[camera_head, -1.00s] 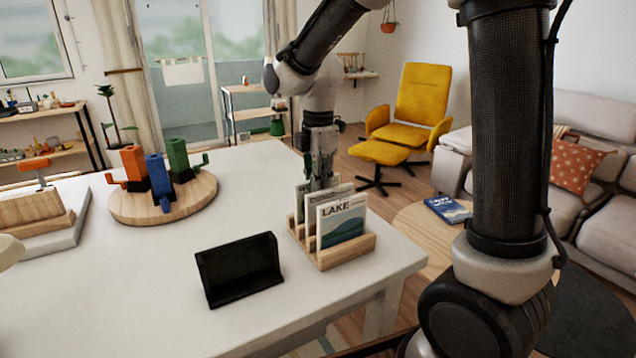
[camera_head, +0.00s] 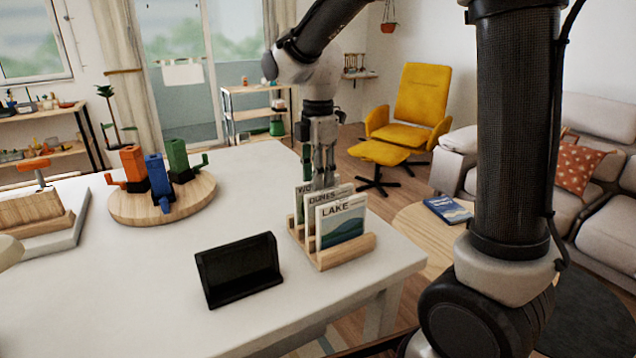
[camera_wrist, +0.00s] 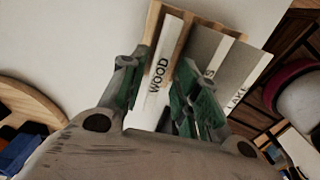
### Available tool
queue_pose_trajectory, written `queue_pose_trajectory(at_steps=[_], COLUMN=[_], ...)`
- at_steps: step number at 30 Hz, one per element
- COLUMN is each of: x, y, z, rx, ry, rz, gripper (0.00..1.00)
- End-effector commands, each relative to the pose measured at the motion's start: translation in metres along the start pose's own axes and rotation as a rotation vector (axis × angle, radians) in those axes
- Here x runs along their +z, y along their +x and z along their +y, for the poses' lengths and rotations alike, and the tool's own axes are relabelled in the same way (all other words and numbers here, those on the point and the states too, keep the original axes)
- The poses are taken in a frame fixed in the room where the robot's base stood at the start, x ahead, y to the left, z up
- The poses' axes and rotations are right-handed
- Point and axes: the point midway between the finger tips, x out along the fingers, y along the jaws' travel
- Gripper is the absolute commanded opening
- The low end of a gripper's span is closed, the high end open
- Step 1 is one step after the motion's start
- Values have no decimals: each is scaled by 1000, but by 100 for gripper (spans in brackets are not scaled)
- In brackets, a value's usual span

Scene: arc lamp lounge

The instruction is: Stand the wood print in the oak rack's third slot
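The wood print (camera_head: 301,200) stands in the oak rack (camera_head: 346,256), behind the dunes print (camera_head: 322,200) and the lake print (camera_head: 341,228). In the head view only part of it shows, lettered "WO". In the wrist view the wood print (camera_wrist: 160,75) shows its whole word, and its edge is at the rack's wooden bars (camera_wrist: 153,22). My gripper (camera_head: 319,178) is above the rear of the rack. In the wrist view its two green-padded fingers (camera_wrist: 160,88) are apart on either side of the print, with gaps showing. The print's lower edge is hidden in the head view.
A black stand (camera_head: 240,270) sits left of the rack on the white table (camera_head: 150,290). A round wooden board (camera_head: 200,200) carries orange, blue and green items. A wooden block (camera_head: 30,207) lies far left. The table's right edge is close to the rack.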

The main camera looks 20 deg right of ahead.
Motion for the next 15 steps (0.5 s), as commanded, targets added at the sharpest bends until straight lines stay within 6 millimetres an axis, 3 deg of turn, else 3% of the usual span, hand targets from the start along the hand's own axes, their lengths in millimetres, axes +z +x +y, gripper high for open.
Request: queue_pose_trajectory(at_steps=[9, 15], x=[0, 0], y=[-71, -94], z=[1, 0], rx=[5, 2], ry=[0, 0], rz=[1, 0], gripper=[32, 32])
